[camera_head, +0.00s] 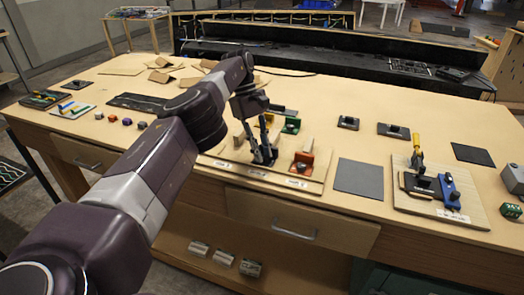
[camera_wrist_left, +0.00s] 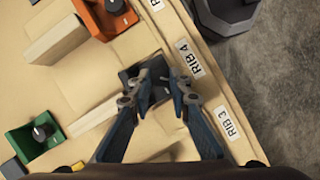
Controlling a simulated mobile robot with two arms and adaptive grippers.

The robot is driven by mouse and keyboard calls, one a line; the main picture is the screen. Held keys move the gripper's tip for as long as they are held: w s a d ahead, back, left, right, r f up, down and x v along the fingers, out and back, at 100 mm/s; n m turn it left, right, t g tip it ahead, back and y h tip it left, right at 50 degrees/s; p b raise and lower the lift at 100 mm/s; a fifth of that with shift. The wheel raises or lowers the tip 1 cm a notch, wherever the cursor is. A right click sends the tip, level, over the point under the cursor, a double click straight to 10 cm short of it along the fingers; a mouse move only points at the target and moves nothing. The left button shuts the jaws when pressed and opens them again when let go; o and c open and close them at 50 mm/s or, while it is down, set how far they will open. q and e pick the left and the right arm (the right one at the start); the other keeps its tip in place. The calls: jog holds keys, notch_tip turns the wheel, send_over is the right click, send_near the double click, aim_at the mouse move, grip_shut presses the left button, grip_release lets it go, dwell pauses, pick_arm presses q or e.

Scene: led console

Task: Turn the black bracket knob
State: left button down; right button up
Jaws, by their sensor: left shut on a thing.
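My left gripper (camera_head: 264,156) reaches down over the wooden rib board at the table's front edge. In the left wrist view the left gripper (camera_wrist_left: 156,95) has its fingers closed around the black bracket knob, which is mostly hidden between the fingertips. Part of the dark bracket (camera_wrist_left: 128,76) shows beside the fingers, close to the label RIB 4 (camera_wrist_left: 188,58). In the head view the fingers cover the black bracket. My right gripper is not in view.
An orange-red bracket (camera_head: 303,161) with a black knob stands right of the gripper. A green bracket (camera_head: 291,125) stands behind. A grey mat (camera_head: 359,179) and a board with a blue clamp (camera_head: 449,190) lie farther right. Small dark blocks (camera_head: 348,122) stand behind the mat.

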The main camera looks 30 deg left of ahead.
pick_arm(q)
jog(key=shift+w+r, duration=0.1)
jog(key=shift+r, duration=0.15)
jog(key=c, duration=2)
grip_release()
jog(key=shift+o, duration=1.2)
jog(key=shift+s, duration=0.2)
